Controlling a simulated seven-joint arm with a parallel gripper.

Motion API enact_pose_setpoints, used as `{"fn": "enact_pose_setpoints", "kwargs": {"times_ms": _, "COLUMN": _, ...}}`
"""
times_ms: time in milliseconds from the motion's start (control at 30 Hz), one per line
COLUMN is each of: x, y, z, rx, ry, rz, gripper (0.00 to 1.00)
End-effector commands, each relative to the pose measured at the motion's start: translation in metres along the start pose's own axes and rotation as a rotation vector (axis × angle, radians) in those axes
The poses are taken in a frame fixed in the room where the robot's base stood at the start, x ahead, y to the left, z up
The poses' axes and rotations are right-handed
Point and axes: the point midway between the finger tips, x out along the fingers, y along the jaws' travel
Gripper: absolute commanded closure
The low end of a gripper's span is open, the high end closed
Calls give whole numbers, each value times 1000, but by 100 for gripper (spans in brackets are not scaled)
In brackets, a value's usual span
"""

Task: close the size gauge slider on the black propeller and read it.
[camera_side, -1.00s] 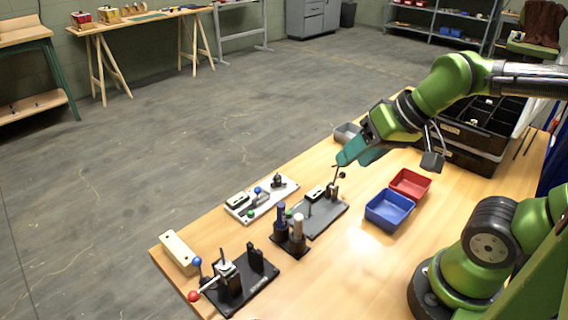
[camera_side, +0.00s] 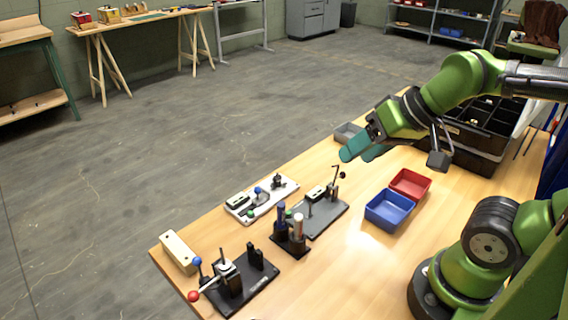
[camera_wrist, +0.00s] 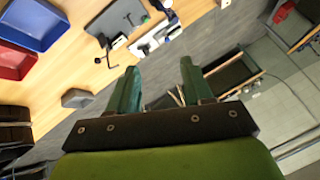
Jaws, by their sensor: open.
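A white plate (camera_side: 246,213) near the table's far edge looks like the size gauge. It carries a small readout box (camera_side: 237,200), a slider with a blue knob (camera_side: 257,190) and a small dark piece (camera_side: 277,181), perhaps the black propeller; its shape is too small to tell. The white plate shows partly in the wrist view (camera_wrist: 147,47). My gripper (camera_side: 361,151) is open and empty, in the air to the right of the plate and clear of it. Its teal fingers (camera_wrist: 158,82) stand apart in the wrist view. Any reading is too small to make out.
A holder with upright handles (camera_side: 290,244) and a black clamp fixture (camera_side: 262,275) are nearer. Blue (camera_side: 388,212) and red (camera_side: 410,184) bins lie to the right.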

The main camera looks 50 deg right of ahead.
Motion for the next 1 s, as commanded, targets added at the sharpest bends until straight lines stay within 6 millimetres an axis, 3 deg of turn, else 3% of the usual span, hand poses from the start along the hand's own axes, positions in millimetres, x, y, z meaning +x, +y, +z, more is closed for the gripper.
{"fn": "enact_pose_setpoints", "kwargs": {"times_ms": 167, "x": 2, "y": 0, "z": 1, "rx": 0, "ry": -8, "rz": 2, "gripper": 55}}
{"fn": "enact_pose_setpoints", "kwargs": {"times_ms": 333, "x": 21, "y": 0, "z": -5, "rx": 8, "ry": -87, "rz": 31, "gripper": 55}}
{"fn": "enact_pose_setpoints", "kwargs": {"times_ms": 567, "x": 65, "y": -16, "z": -56, "rx": 58, "ry": -243, "rz": 96, "gripper": 55}}
{"fn": "enact_pose_setpoints", "kwargs": {"times_ms": 900, "x": 157, "y": -32, "z": -125, "rx": 179, "ry": -428, "rz": 220, "gripper": 55}}
{"fn": "enact_pose_setpoints", "kwargs": {"times_ms": 1000, "x": 173, "y": -36, "z": -140, "rx": 214, "ry": -449, "rz": 245, "gripper": 55}}
